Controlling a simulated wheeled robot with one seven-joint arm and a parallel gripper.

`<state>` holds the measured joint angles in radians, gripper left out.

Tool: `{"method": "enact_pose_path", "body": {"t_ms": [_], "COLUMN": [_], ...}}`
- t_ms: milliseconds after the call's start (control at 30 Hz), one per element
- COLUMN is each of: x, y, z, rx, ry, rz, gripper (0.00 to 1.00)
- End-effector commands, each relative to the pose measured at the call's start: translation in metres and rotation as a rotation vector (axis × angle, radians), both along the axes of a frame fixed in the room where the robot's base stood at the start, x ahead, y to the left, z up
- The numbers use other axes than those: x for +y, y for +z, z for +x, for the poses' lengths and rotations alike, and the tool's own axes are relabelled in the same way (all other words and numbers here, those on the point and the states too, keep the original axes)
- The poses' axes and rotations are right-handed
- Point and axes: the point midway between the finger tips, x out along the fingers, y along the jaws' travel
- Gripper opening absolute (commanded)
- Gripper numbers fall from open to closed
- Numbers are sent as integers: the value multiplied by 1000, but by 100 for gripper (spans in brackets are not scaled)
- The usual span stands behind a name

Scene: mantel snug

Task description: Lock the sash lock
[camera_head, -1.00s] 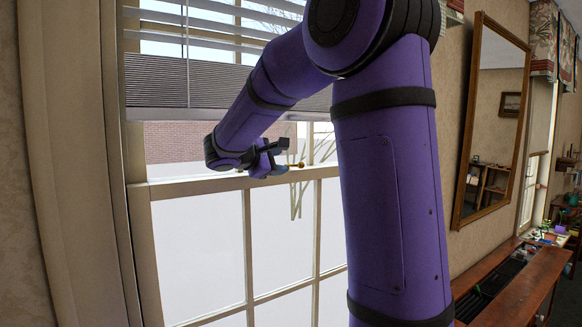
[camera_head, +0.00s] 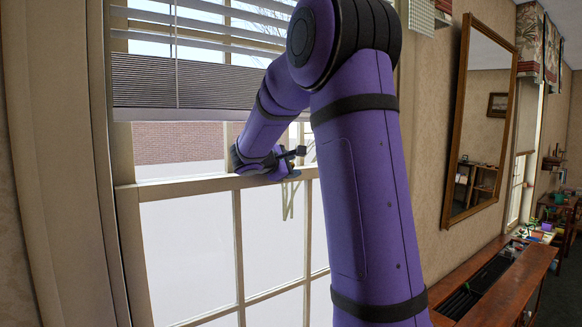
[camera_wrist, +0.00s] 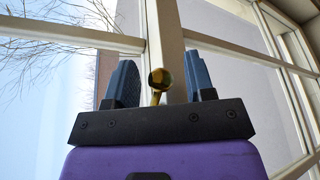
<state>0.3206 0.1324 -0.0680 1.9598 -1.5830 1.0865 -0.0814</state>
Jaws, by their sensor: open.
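The sash lock shows in the wrist view as a brass knob (camera_wrist: 160,79) on a short stem, in front of the window frame. My gripper (camera_wrist: 162,82) is open, with one dark finger on each side of the knob. I see gaps between the knob and both fingers. The base of the lock is hidden behind the gripper body. In the head view my gripper (camera_head: 292,164) is at the window's meeting rail (camera_head: 190,187), and the lock cannot be made out there.
A partly raised blind (camera_head: 180,95) hangs over the upper window. A wood-framed mirror (camera_head: 459,120) is on the wall to the right. A wooden bench or shelf (camera_head: 530,270) with small objects stands at the lower right.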

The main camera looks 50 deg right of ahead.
Motion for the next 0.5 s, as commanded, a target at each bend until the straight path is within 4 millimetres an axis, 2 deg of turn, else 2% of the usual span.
{"method": "enact_pose_path", "body": {"t_ms": [67, 267, 300, 500], "x": [0, 0, 0, -2], "y": [0, 0, 0, 0], "z": [0, 0, 0, 0], "rx": [0, 0, 0, 1], "ry": [0, 0, 0, 41], "rz": [0, 0, 0, -1], "gripper": [49, 6, 2, 1]}}
